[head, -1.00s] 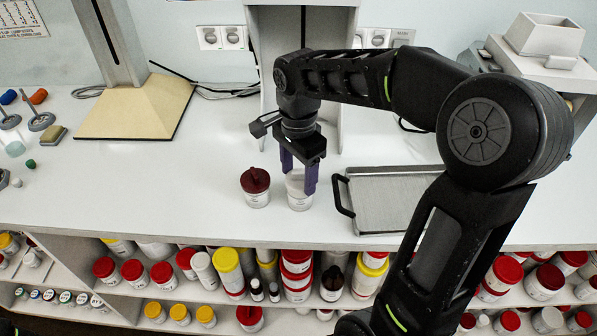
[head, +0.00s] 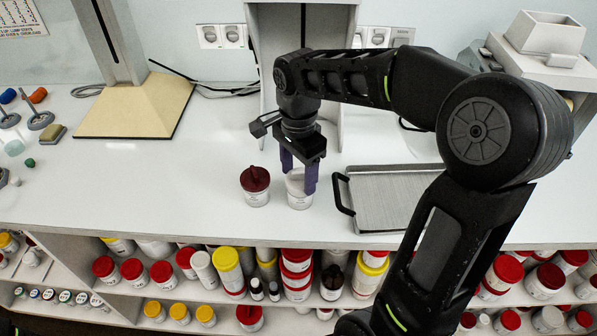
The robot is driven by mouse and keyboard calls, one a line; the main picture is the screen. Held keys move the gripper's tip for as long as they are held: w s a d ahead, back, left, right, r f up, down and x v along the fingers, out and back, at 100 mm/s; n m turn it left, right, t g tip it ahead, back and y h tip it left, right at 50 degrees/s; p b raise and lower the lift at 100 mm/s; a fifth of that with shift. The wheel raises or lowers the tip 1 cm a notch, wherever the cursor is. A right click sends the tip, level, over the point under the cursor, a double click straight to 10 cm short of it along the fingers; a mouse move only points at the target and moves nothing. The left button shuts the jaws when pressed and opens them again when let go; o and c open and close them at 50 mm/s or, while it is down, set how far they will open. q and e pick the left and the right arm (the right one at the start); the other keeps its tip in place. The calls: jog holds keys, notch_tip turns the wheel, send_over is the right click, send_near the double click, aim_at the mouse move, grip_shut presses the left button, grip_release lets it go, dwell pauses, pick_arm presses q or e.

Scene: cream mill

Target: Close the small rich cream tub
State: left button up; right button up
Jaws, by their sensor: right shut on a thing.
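Two small tubs stand side by side on the white bench. One is a white tub with a dark red lid (head: 255,180) that has a raised handle. The other, on its right, is a plain white tub (head: 299,201). My right gripper (head: 299,178) points down with its purple fingers on either side of the white tub's top, shut on it. The gripper covers much of that top, so I cannot tell whether a lid or the rim is between the fingers. I cannot read which tub is the rich cream one. My left gripper is out of view.
A grey metal tray (head: 392,200) with a black handle lies just right of the white tub. A beige-based stand (head: 135,108) is at the back left. Shelves below the bench edge hold several lidded jars.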

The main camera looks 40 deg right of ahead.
jog(key=o, duration=1.4)
jog(key=shift+o, duration=0.3)
jog(key=shift+o, duration=1.2)
jog(key=shift+r, duration=0.1)
jog(key=shift+r+p, duration=1.9)
jog(key=shift+r, duration=0.55)
jog(key=shift+c, duration=0.2)
grip_shut()
